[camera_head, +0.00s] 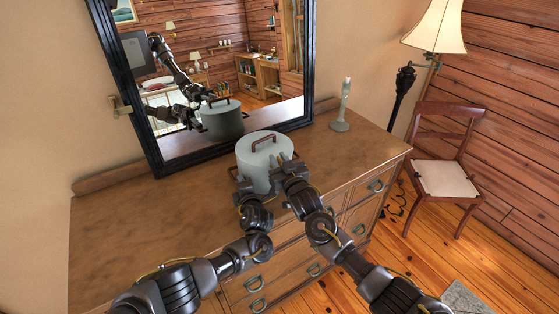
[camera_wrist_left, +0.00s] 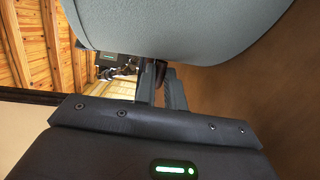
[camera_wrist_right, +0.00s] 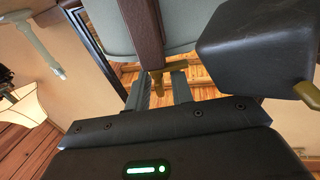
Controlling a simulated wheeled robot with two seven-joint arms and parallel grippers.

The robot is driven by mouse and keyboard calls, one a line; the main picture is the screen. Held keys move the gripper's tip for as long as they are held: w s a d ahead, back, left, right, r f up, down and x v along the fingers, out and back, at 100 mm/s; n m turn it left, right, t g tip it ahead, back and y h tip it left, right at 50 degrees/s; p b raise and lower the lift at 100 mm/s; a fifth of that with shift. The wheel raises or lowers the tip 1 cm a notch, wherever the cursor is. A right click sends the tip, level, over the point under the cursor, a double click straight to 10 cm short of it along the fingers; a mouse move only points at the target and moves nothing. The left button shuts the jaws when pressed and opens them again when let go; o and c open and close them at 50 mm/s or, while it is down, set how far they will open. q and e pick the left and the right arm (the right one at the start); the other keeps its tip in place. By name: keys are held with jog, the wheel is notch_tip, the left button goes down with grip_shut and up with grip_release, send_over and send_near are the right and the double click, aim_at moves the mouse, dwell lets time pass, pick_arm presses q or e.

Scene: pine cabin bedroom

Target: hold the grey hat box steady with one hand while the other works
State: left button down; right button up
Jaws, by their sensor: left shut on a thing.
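The grey hat box (camera_head: 257,172) stands upright on the wooden dresser, with a brown handle (camera_head: 264,139) on its lid. My left gripper (camera_head: 238,179) is at the box's left front side. In the left wrist view the box's grey wall (camera_wrist_left: 180,25) fills the top, and the left fingers (camera_wrist_left: 163,88) are shut close together on a dark part at its side, mostly hidden. My right gripper (camera_head: 287,168) is at the front right of the box. In the right wrist view its fingers (camera_wrist_right: 161,92) are apart, with a brass catch (camera_wrist_right: 163,78) below a brown strap (camera_wrist_right: 137,30) between them.
The dresser top (camera_head: 125,215) is clear to the left. A black-framed mirror (camera_head: 160,165) leans behind the box and reflects it. A grey-green candlestick (camera_head: 342,110) stands at the back right. A floor lamp (camera_head: 435,28) and a chair (camera_head: 445,178) stand beyond the dresser's right end.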

grip_shut()
jog(key=shift+a+m+h, duration=0.1)
jog(key=shift+m+h, duration=0.4)
jog(key=shift+h, duration=0.3)
jog(key=shift+m+t+h, duration=0.4)
jog(key=shift+m+h, duration=0.6)
jog(key=shift+h, duration=0.5)
jog(key=shift+o, duration=1)
grip_release()
jog(key=shift+s, duration=0.1)
